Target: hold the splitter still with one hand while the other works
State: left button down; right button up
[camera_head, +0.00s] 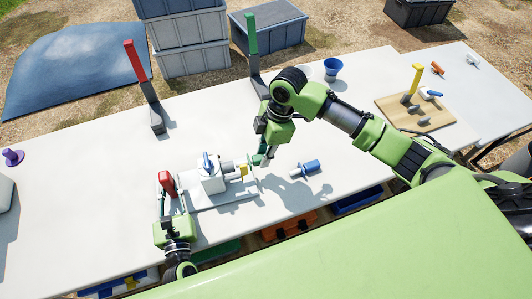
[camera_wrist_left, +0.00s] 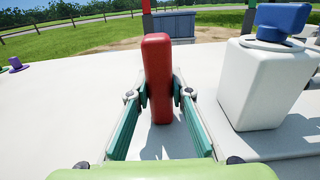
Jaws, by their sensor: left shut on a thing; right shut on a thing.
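The splitter (camera_head: 211,180) is a white block with a blue knob on top, standing on a pale plate on the table. It also shows in the left wrist view (camera_wrist_left: 262,85). Its red upright handle (camera_head: 166,184) is on the left. My left gripper (camera_head: 163,197) is shut on this handle; the left wrist view shows the handle (camera_wrist_left: 157,75) upright between both finger pads. Pale fittings and a yellow part (camera_head: 243,170) stick out on the splitter's right. My right gripper (camera_head: 262,158) is shut at the end of these fittings; its fingers hide most of what it holds.
A blue-and-white connector (camera_head: 305,169) lies right of the splitter. Stands with a red post (camera_head: 135,62) and a green post (camera_head: 251,35) are behind. A blue cup (camera_head: 332,66) and a wooden board (camera_head: 416,112) are farther right.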

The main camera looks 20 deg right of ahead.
aim_at(260, 157)
jog(key=shift+w+a, duration=0.15)
jog(key=shift+a, duration=1.75)
jog(key=o, duration=1)
jog(key=shift+o, duration=0.2)
jog(key=v, duration=1.2)
pick_arm(q)
jog(key=c, duration=1.8)
grip_release()
jog(key=shift+o, duration=0.2)
